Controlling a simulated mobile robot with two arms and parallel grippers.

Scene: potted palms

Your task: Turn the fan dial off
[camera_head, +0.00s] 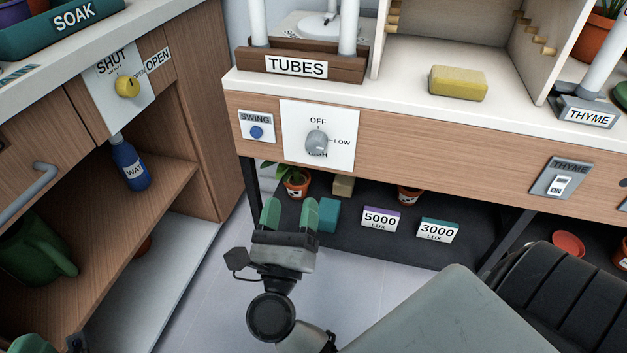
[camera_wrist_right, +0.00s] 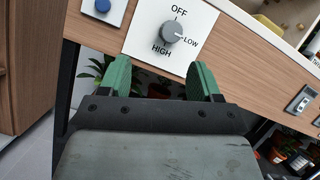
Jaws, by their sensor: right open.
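The fan dial (camera_head: 317,142) is a grey knob on a white plate (camera_head: 291,131) on the wooden front of the bench. OFF is printed above it, LOW to its right and HIGH below. In the right wrist view the dial (camera_wrist_right: 173,32) has a pale mark on the side toward LOW. My right gripper (camera_head: 290,214) has green fingers spread apart with nothing between them. It is below and in front of the dial, not touching it. In the wrist view the right gripper's fingers (camera_wrist_right: 160,80) lie below the dial. A part of my left gripper (camera_head: 45,344) shows at the bottom left edge, mostly cut off.
A blue SWING button (camera_head: 257,132) is left of the dial, and a THYME switch (camera_head: 561,183) is farther right. A yellow knob (camera_head: 127,87) is on the left cabinet. Pots and the 5000 LUX box (camera_head: 380,219) stand below the bench. Space before the dial looks clear.

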